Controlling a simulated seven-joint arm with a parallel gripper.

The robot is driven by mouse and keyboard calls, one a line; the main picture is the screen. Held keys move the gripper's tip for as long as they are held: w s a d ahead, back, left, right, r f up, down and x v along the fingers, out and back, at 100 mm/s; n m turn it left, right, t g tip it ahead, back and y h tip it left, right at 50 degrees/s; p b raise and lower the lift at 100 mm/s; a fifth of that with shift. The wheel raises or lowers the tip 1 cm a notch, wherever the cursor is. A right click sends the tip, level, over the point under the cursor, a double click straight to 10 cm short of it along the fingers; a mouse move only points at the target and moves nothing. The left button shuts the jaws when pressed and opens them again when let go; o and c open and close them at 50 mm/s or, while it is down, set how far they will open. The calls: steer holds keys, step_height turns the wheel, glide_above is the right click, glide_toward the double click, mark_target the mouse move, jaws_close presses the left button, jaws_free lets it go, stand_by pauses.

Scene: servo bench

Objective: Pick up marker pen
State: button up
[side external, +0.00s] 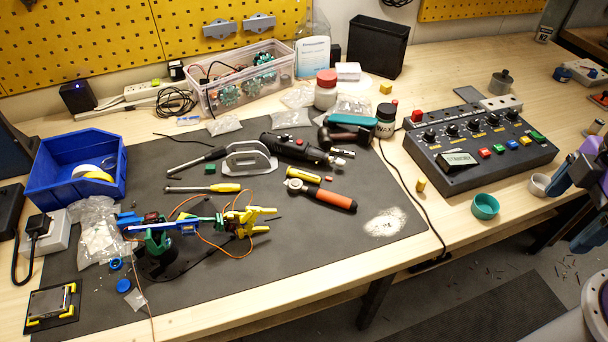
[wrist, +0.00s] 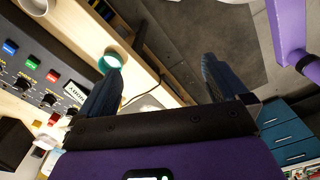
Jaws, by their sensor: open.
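A short yellow cylinder with a dark end (side external: 303,175), which looks like the marker pen, lies on the dark mat (side external: 330,250) just above the orange-handled tool. It is too small to be sure of. I cannot make it out in the wrist view. My gripper (side external: 562,215) is at the far right edge in the side view, past the table's front edge and well away from the pen. In the wrist view my gripper (wrist: 160,62) has its two dark blue fingers wide apart with nothing between them.
An orange-handled ratchet (side external: 330,197), a yellow screwdriver (side external: 225,188) and a black rotary tool (side external: 295,148) lie near the pen. A control box (side external: 480,145), teal cup (side external: 485,206) and white cup (side external: 539,184) stand toward my gripper.

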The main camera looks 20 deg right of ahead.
step_height(320, 180, up, 3)
steer(key=m, duration=2.1)
glide_above(305, 172)
step_height(305, 172, down, 17)
steer(key=shift+r, duration=0.15)
steer(key=c, duration=0.9)
